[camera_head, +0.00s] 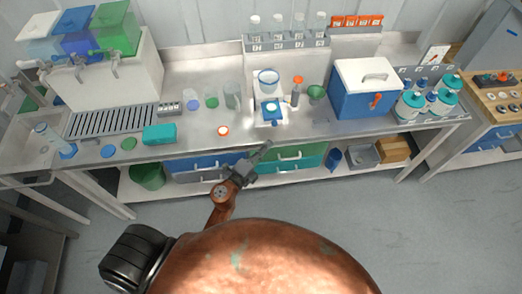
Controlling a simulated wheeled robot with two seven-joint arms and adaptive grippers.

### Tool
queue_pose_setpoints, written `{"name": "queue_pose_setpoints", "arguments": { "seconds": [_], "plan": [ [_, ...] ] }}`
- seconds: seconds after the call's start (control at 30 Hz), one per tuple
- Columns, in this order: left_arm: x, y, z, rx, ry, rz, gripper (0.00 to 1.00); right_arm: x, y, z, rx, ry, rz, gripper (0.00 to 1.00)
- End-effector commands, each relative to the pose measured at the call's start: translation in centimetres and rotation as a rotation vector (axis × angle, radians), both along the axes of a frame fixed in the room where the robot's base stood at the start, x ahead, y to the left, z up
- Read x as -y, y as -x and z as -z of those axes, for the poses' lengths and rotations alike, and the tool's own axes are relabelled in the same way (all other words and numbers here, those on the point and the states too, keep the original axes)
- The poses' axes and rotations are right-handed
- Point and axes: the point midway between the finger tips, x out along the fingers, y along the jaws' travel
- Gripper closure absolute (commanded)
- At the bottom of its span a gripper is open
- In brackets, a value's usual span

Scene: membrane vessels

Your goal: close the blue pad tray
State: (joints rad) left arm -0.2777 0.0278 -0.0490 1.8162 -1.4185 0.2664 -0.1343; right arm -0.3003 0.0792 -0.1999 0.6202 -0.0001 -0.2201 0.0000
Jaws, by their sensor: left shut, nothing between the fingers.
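A blue drawer-like tray front (190,164) with pale handles sits under the bench edge, left of a similar green one (305,157). I take the blue one as the blue pad tray; how far it stands out is hard to tell from above. My left gripper (264,147) is shut and empty. In the picture it lies across the gap between the blue and green fronts, its tips near the bench edge. It covers the right end of the blue front. Whether it touches either front cannot be told. My right gripper is not in view.
The steel bench (190,139) above holds a white device with a blue pad (270,108), a blue cooler box (362,101), several teal-capped bottles and a teal box (160,134). A green bin (148,176) stands on the lower shelf at left. The floor at right is clear.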

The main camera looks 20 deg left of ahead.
Motion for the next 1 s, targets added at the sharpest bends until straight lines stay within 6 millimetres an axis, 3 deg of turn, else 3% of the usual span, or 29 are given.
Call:
{"name": "queue_pose_setpoints", "arguments": {
  "seconds": [0.2, 0.4, 1.0],
  "plan": [
    [1.0, -4.4, -0.2, 0.001, 0.003, -0.001, 1.00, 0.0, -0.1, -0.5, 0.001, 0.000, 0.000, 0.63],
    [-0.6, -6.6, 0.0, 0.000, 0.001, -0.002, 1.00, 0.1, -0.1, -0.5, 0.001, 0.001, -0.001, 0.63],
    [-1.6, -8.1, 0.1, 0.000, 0.001, 0.000, 1.00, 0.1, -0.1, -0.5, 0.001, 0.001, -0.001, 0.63]
  ]
}}
